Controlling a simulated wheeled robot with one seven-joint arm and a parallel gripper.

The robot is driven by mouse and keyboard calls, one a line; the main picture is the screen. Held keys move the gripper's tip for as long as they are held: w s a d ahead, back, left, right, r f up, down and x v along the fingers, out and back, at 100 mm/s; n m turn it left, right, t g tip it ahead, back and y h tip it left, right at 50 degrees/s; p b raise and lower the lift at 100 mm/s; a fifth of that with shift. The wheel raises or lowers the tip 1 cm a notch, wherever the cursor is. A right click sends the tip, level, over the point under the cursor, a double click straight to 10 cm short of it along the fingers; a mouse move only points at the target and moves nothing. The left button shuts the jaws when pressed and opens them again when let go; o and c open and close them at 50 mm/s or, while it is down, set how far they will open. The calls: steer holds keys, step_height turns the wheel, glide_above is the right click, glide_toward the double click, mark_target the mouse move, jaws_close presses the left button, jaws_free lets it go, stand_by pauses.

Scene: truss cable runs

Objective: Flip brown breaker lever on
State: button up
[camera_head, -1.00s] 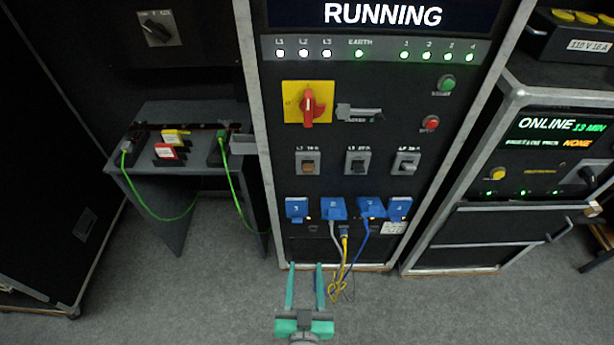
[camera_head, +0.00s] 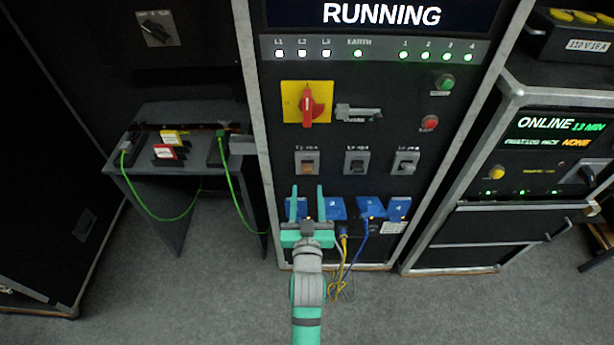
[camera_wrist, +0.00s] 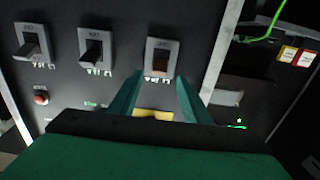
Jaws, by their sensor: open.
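The brown breaker lever (camera_head: 307,169) sits in a grey frame at the left end of a row of three breakers on the black panel. It also shows in the wrist view (camera_wrist: 161,60), upside down, between and beyond my fingertips. My gripper (camera_head: 306,190) is open and empty. Its two green fingers point up at the panel, just below the brown lever in the head view. In the wrist view my fingertips (camera_wrist: 155,78) straddle the lower edge of that breaker's frame. I cannot tell whether they touch the panel.
Two more breakers, a black-lever one (camera_head: 356,163) and a grey-lever one (camera_head: 405,162), stand to the right. A red rotary switch (camera_head: 308,105) on a yellow plate is above. Blue sockets (camera_head: 371,207) with hanging cables are below. A side table (camera_head: 180,115) with green cables stands left.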

mark_target(307, 172)
steer(key=shift+w, duration=3.5)
steer(key=c, duration=1.1)
